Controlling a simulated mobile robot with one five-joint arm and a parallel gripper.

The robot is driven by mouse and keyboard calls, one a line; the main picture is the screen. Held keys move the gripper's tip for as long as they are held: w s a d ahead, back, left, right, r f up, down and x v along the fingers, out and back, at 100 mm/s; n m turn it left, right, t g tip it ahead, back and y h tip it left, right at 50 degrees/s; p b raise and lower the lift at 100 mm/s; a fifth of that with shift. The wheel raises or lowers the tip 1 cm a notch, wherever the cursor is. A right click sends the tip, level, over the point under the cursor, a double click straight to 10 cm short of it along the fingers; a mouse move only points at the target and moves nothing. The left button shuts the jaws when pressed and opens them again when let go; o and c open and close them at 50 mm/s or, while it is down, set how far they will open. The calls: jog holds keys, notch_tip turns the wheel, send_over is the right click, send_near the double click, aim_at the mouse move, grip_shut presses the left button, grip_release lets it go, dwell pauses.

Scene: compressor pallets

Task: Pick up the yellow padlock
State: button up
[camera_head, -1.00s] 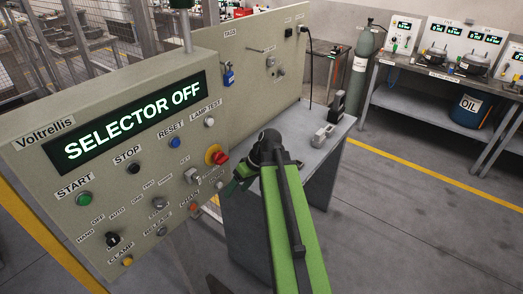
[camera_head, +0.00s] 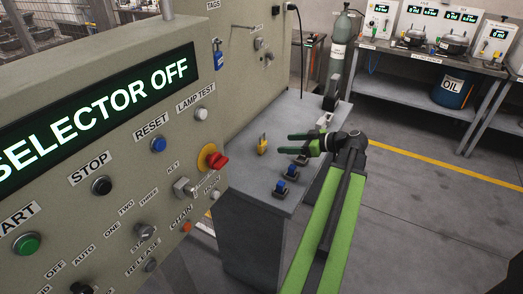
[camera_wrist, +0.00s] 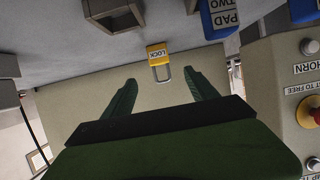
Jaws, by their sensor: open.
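The yellow padlock (camera_head: 262,145) stands on the grey bench beside the control panel. In the wrist view the padlock (camera_wrist: 156,52) is labelled LOCK, and its metal shackle points down the picture, towards my gripper. My gripper (camera_head: 286,143) is open and empty, just right of the padlock in the head view, with its two green fingers pointing at it. In the wrist view my gripper (camera_wrist: 161,77) has the shackle lined up between its fingertips. The padlock body lies beyond the tips, and no contact shows.
Open floor lies right.

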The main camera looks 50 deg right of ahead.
aim_at(265, 144)
jog(key=x, duration=0.2)
jog(key=b+x, duration=0.1)
jog(key=x, duration=0.1)
jog(key=b+x, duration=0.1)
jog(key=x, duration=0.1)
jog(key=shift+s+d+f, duration=0.1)
jog(key=shift+d+f, duration=0.05)
jog(key=shift+f, duration=0.15)
jog(key=shift+w+f, duration=0.1)
jog(key=shift+w, duration=0.4)
jog(key=b+x, duration=0.2)
jog(key=x, duration=0.3)
jog(key=shift+f, duration=0.15)
jog(key=shift+a, duration=0.2)
grip_shut()
jog(key=shift+r, duration=0.25)
notch_tip(265, 144, up, 4)
jog(key=p, duration=0.4)
jog(key=shift+r+p, duration=0.15)
jog(key=shift+p, duration=0.2)
jog(key=s+d+r+p, duration=0.6)
jog(key=s+d, duration=0.2)
jog(key=shift+s+r, duration=0.2)
jog(key=shift+r, duration=0.05)
